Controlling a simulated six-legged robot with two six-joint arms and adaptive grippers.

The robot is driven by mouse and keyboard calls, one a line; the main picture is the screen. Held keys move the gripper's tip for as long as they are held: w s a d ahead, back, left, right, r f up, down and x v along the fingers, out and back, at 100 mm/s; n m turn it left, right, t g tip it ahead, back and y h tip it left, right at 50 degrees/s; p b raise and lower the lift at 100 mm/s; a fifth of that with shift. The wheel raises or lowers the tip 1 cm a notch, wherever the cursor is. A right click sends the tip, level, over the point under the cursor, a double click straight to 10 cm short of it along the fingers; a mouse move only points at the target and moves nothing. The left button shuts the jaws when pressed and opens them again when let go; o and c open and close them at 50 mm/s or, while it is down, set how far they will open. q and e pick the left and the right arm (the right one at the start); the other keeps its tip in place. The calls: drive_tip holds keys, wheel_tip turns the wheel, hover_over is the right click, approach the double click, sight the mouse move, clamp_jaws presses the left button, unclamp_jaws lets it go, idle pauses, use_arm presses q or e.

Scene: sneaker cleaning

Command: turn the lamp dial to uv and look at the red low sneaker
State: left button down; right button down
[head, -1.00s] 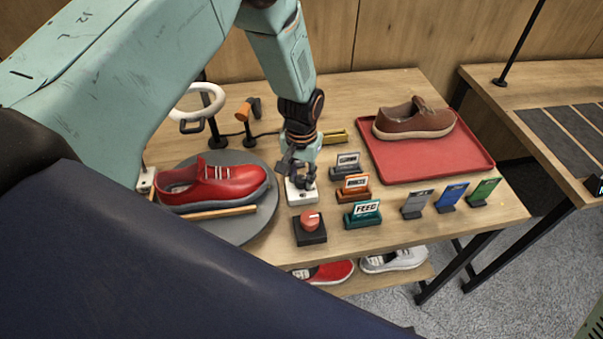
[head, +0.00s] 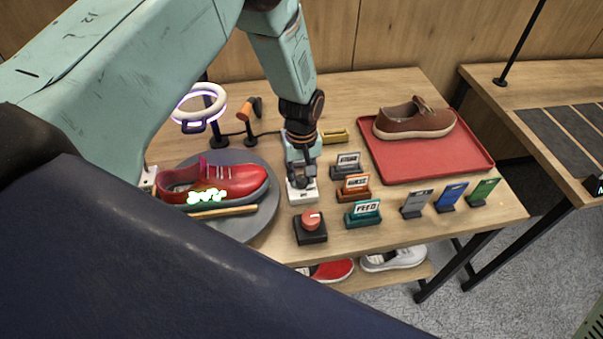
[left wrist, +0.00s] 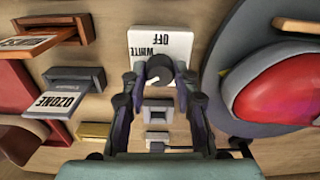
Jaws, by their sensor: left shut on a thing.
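The lamp dial (left wrist: 160,68) is a dark round knob on a white plate (left wrist: 178,45), with OFF and WHITE readable beside it. My left gripper (head: 302,178) is shut on the dial; its fingers flank the knob in the left wrist view (left wrist: 160,82). The ring lamp (head: 214,92) glows violet. Under it, the red low sneaker (head: 245,180) rests on a round grey turntable (head: 262,218). Bright green glowing patches (head: 207,197) show on its near side. The sneaker is partly visible in the left wrist view (left wrist: 285,95). My right gripper is out of view.
A red knob on a black box (head: 311,222) stands in front of the dial. Card holders, one marked FEED (head: 366,210), stand to its right. A brown shoe (head: 415,120) lies on a red tray (head: 470,150). A wooden stick (head: 222,212) lies before the sneaker.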

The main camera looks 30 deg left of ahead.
sight(301, 178)
use_arm(q)
drive_tip(key=shift+s+f, duration=0.15)
drive_tip(key=shift+s, duration=0.1)
drive_tip(key=c, duration=1.4)
unclamp_jaws()
drive_tip(key=o, duration=0.4)
drive_tip(key=shift+w, duration=0.15)
drive_tip(key=shift+w+r, duration=0.1)
drive_tip(key=shift+r, duration=0.35)
wheel_tip(301, 178, up, 11)
drive_tip(key=shift+r, duration=0.15)
